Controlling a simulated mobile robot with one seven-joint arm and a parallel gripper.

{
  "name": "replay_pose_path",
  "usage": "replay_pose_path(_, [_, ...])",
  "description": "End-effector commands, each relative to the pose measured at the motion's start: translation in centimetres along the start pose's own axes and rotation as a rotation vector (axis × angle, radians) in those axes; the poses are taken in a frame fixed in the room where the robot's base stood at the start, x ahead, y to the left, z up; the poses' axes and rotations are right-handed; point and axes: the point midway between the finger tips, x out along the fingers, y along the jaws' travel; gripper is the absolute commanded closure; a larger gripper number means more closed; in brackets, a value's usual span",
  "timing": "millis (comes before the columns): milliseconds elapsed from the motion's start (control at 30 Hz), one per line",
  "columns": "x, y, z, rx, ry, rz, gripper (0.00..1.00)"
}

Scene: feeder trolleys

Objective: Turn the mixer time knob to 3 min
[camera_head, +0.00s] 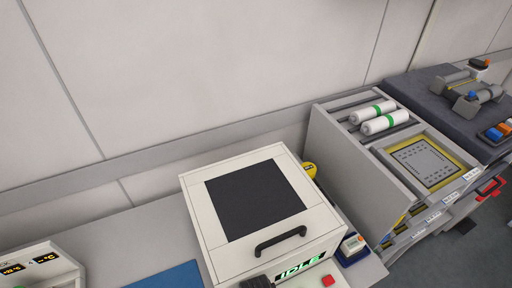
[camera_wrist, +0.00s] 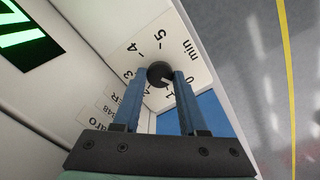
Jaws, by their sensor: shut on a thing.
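The mixer (camera_head: 322,213) is a white box with a dark lid panel, a black handle and a green IDLE display (camera_head: 300,264). In the wrist view, the display (camera_wrist: 22,35) shows at the upper left. The dark round time knob (camera_wrist: 158,70) sits on a white dial plate (camera_wrist: 165,22) marked 0 to 5 min, seen upside down. A pale mark on the knob appears to point toward 0. My gripper (camera_wrist: 160,74) has its two blue fingers shut on the knob, one on each side. The head view does not show the knob.
A red button (camera_head: 327,281) is on the mixer's front. A blue mat (camera_head: 170,277) lies left of the mixer. A small device (camera_head: 352,245) and a grey rack (camera_head: 345,150) with white rolls (camera_head: 385,122) stand to the right. The wall is close behind.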

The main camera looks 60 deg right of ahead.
Motion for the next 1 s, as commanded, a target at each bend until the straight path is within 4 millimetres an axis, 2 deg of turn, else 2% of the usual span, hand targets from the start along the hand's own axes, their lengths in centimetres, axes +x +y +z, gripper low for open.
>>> replay_pose_path(1000, [-0.13,0.0,-0.01,0.927,-0.001,0.0,1.0])
